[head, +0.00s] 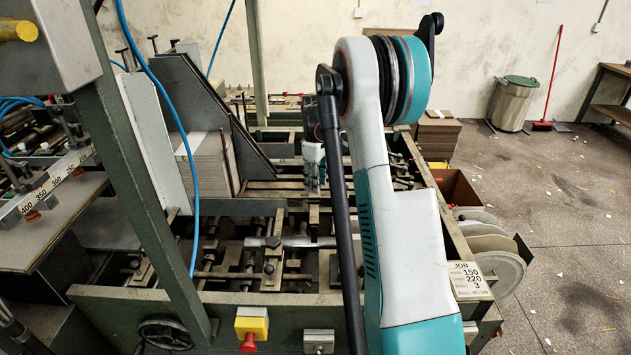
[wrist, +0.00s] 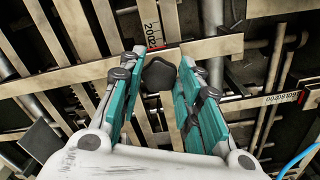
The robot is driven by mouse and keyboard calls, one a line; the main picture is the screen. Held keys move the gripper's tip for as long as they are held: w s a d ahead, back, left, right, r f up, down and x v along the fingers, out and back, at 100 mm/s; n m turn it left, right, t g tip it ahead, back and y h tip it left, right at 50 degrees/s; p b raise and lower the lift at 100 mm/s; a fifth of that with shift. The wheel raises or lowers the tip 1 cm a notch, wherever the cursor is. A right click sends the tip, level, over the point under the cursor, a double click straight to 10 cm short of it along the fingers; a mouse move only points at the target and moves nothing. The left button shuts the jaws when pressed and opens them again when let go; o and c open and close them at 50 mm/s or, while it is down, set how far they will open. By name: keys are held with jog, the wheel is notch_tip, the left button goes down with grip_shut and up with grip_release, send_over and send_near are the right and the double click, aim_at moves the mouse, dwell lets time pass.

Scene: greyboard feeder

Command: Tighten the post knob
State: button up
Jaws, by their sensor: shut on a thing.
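The post knob (wrist: 159,76) is a dark, lobed knob in the middle of the wrist view. The two teal fingers of my gripper (wrist: 160,65) stand on either side of it, shut on it. In the head view my gripper (head: 314,188) points down over the machine bed, with the teal fingers low among the rails. The knob cannot be made out there, and my arm covers part of the bed to the right.
A stack of grey boards (head: 212,165) stands left of my gripper against a slanted dark plate (head: 205,95). Flat metal bars (wrist: 75,72) and a red-marked scale (wrist: 150,25) lie close around the fingers. A green upright (head: 140,170) and blue hose (head: 190,140) stand front left.

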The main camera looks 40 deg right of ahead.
jog(key=m+b, duration=0.1)
jog(key=m, duration=0.6)
jog(key=shift+a, duration=0.1)
jog(key=m, duration=0.7)
jog(key=shift+a+m, duration=0.1)
jog(key=shift+m, duration=0.2)
jog(key=m, duration=0.3)
jog(key=shift+w, duration=0.15)
jog(key=m, duration=0.4)
jog(key=shift+b, duration=0.35)
jog(key=m, duration=0.6)
jog(key=shift+w, duration=0.15)
jog(key=shift+m, duration=0.3)
jog(key=o, duration=1)
